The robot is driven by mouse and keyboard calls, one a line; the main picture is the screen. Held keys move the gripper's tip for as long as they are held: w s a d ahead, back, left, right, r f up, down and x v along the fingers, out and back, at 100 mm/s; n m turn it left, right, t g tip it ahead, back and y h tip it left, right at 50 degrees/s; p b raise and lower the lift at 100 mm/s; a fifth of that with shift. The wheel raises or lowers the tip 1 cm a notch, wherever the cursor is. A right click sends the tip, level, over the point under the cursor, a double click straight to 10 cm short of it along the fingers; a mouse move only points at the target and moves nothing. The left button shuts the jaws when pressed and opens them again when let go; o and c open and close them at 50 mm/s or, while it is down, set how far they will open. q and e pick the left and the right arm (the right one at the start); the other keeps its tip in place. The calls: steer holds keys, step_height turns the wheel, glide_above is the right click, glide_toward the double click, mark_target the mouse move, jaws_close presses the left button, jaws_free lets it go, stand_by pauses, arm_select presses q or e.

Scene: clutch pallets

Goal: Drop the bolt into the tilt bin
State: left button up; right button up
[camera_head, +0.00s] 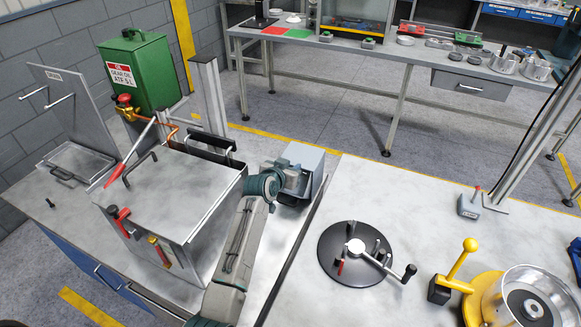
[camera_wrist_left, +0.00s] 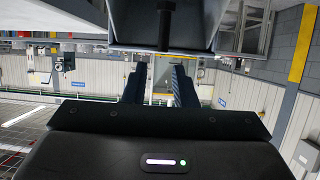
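The tilt bin, a grey-blue open box (camera_head: 312,161), stands at the bench edge near the middle of the head view. My left gripper (camera_head: 297,181) is right at its near left side, partly overlapping it. In the left wrist view its two fingers (camera_wrist_left: 160,84) are apart, with nothing seen between them. A grey box wall (camera_wrist_left: 215,18) fills the top of that view, with a dark upright bar (camera_wrist_left: 166,22) in front of it. A small dark bolt-like piece (camera_head: 51,203) lies on the left bench. My right gripper is out of view.
A grey metal tank (camera_head: 185,192) with red and yellow valves stands left of my arm, a green can (camera_head: 140,75) behind it. Right of the bin are a black turntable with a crank (camera_head: 330,262) and a yellow-handled device (camera_head: 459,258). Bare tabletop (camera_head: 400,195) lies between.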

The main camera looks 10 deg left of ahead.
arm_select(q)
steer(key=shift+o, duration=0.4)
steer(key=b+v, duration=0.2)
steer(key=v, duration=0.8)
steer(key=shift+s, duration=0.4)
steer(key=shift+a, duration=0.1)
